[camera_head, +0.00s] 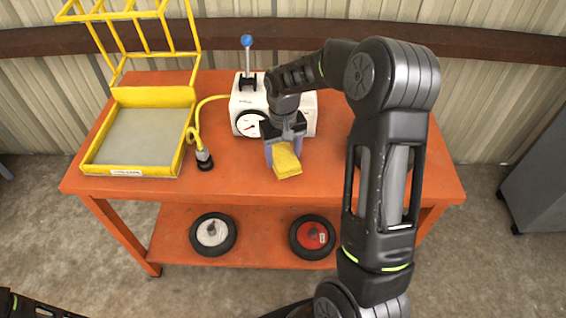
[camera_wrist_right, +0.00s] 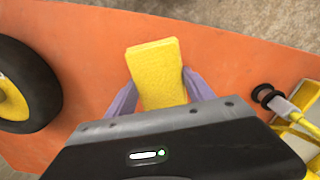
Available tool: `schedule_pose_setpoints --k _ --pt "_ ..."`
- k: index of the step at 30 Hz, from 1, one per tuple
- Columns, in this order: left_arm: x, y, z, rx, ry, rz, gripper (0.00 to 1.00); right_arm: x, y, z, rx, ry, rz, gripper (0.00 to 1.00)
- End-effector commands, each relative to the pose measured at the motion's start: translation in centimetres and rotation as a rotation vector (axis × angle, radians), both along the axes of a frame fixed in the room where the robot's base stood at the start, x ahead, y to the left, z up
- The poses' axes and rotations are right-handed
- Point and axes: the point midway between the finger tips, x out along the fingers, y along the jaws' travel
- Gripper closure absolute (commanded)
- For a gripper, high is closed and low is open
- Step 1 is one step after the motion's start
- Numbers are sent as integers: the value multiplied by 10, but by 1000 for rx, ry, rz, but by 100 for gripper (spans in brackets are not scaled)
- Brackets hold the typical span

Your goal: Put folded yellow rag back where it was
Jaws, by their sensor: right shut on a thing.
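The folded yellow rag (camera_head: 287,163) is in my right gripper (camera_head: 283,154), over the middle of the orange table's front part. In the right wrist view the rag (camera_wrist_right: 157,72) stands out between the two purple-grey fingers of the gripper (camera_wrist_right: 160,95). The right gripper is shut on it. I cannot tell whether the rag touches the table top (camera_head: 230,185). Of my left arm only a dark part shows at the bottom left corner; its gripper is not visible.
A white box with a gauge and blue-knobbed lever (camera_head: 246,103) stands behind the gripper. A yellow-framed tray (camera_head: 140,130) and a yellow hose with a black end (camera_head: 204,160) are to the left. Wheels (camera_head: 213,233) lie on the lower shelf. My right arm partly hides a dark wheel on the right.

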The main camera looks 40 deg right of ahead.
Motion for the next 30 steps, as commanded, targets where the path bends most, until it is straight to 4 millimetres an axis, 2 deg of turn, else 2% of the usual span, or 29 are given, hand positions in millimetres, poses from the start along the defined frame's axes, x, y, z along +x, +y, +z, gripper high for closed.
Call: schedule_pose_setpoints --k 4,12,23,24,30 --pt "0 0 1 0 0 0 46 0 0 -5 1 2 0 77" --pt "-1 0 6 2 3 0 46 -1 0 -37 1 2 -1 77" --pt "-1 0 2 1 1 1 46 0 0 -41 1 0 0 77" --pt "-1 0 2 1 1 1 46 0 0 -41 1 0 0 38" --pt "0 0 3 1 1 1 46 0 0 -40 1 0 0 22"
